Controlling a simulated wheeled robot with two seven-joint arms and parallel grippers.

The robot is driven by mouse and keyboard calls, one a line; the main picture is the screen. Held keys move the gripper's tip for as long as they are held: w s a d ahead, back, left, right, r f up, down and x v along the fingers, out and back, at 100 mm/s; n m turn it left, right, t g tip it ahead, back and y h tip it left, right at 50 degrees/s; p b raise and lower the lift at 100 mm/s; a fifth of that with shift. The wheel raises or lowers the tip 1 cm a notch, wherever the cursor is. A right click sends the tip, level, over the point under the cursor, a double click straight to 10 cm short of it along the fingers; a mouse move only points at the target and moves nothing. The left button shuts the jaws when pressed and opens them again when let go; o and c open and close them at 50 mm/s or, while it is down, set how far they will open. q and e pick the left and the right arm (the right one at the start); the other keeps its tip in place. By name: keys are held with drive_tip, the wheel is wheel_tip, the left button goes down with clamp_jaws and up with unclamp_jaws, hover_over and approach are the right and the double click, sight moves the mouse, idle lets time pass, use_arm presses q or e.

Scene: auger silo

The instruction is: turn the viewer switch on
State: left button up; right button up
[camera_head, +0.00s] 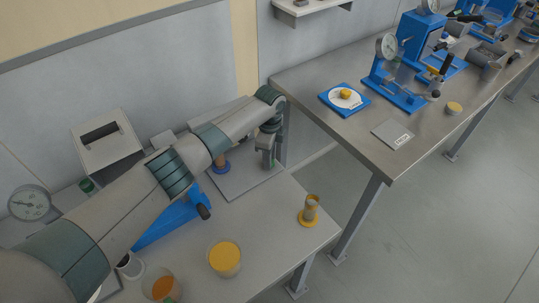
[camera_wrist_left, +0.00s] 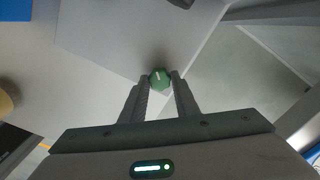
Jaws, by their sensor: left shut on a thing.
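The viewer switch appears to be a small green knob (camera_wrist_left: 160,76) with a white mark line, on the grey base plate (camera_wrist_left: 108,38) in the left wrist view. My left gripper (camera_head: 269,165) points down at the right part of this plate in the head view. Its fingertips (camera_wrist_left: 160,84) close on the knob's two sides. In the head view the fingers and wrist largely hide the knob. The rest of the viewer is partly behind my left arm. My right gripper is not in view.
A small blue and orange piece (camera_head: 220,164) stands on the plate beside my arm. An amber cylinder on a yellow foot (camera_head: 310,211) and a cup of yellow material (camera_head: 225,258) stand nearer. A second bench (camera_head: 330,128) with blue devices is to the right.

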use_arm(q)
drive_tip(key=n+p, duration=0.1)
drive_tip(key=n, duration=0.1)
drive_tip(key=n+p, duration=0.1)
drive_tip(key=n, duration=0.1)
drive_tip(key=shift+r+n, duration=0.2)
drive_tip(key=shift+n, duration=0.1)
drive_tip(key=n+p, duration=0.2)
drive_tip(key=n, duration=0.2)
drive_tip(key=shift+w, duration=0.1)
drive_tip(key=shift+o, duration=0.2)
drive_tip(key=shift+f+n, duration=0.1)
drive_tip(key=shift+n, duration=0.2)
drive_tip(key=shift+c, duration=0.2)
drive_tip(key=o, duration=1)
drive_tip(key=shift+o, duration=0.4)
